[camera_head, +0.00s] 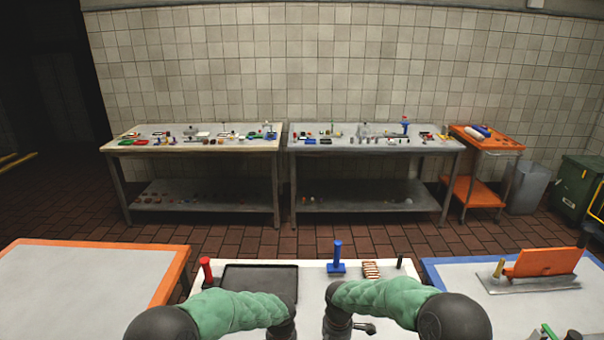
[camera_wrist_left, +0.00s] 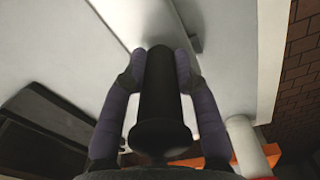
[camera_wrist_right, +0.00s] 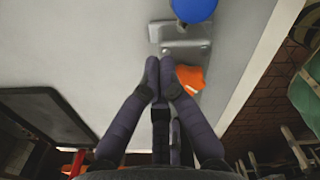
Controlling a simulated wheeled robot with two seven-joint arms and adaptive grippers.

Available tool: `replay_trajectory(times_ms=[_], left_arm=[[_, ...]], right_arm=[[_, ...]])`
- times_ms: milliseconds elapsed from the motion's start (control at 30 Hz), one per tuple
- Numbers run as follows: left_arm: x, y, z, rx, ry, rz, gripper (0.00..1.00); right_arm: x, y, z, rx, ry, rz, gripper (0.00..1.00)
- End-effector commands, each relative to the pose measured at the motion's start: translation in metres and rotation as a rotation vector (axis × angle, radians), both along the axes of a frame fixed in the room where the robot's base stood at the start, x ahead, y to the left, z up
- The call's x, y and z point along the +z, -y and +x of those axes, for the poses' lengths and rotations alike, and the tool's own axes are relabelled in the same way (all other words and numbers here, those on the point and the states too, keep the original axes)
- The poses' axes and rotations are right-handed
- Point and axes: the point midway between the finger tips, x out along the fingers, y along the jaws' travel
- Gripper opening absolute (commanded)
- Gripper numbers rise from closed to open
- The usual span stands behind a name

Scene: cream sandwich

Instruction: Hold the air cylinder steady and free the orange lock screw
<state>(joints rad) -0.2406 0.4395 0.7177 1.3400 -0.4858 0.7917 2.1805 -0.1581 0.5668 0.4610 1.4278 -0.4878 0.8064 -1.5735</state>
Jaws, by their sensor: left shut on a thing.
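A black cylinder (camera_wrist_left: 160,95) with a wider round near end lies between the two fingers of my left gripper (camera_wrist_left: 165,62) in the left wrist view. The gripper is shut on it; I take it for the air cylinder, but cannot be sure. In the right wrist view my right gripper (camera_wrist_right: 161,66) has its fingertips together, with nothing clearly visible between them. An orange piece (camera_wrist_right: 190,78) lies just right of the fingertips; I cannot tell if it is the lock screw. In the head view the arms hide most of both grippers.
The white table (camera_head: 230,328) before me holds a dark tray (camera_head: 260,281), a red-topped peg (camera_head: 206,270), a blue upright handle (camera_head: 337,256) and a striped block (camera_head: 371,270). Orange-edged (camera_head: 85,280) and blue-edged (camera_head: 510,310) tables flank it.

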Motion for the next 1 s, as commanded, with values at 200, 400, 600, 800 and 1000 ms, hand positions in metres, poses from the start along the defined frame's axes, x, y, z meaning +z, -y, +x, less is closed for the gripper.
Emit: replay_trajectory(times_ms=[200, 400, 600, 800, 1000], left_arm=[[-0.005, 0.000, -0.004, -0.002, -0.011, 0.003, 0.00], [-0.005, 0.000, -0.004, -0.003, -0.012, 0.003, 0.00], [-0.005, 0.000, -0.004, -0.002, -0.012, 0.003, 0.00], [-0.005, 0.000, -0.004, -0.002, -0.012, 0.003, 0.00], [-0.005, 0.000, -0.004, -0.002, -0.012, 0.003, 0.00]], right_arm=[[0.024, 0.000, 0.001, 0.001, 0.004, 0.000, 0.00], [0.043, 0.000, 0.000, 0.000, 0.003, 0.001, 0.00], [0.050, 0.000, 0.000, 0.001, 0.000, -0.001, 0.00], [0.050, 0.000, 0.000, 0.001, 0.001, 0.000, 0.00], [0.056, 0.001, -0.009, 0.001, 0.002, 0.000, 0.00]])
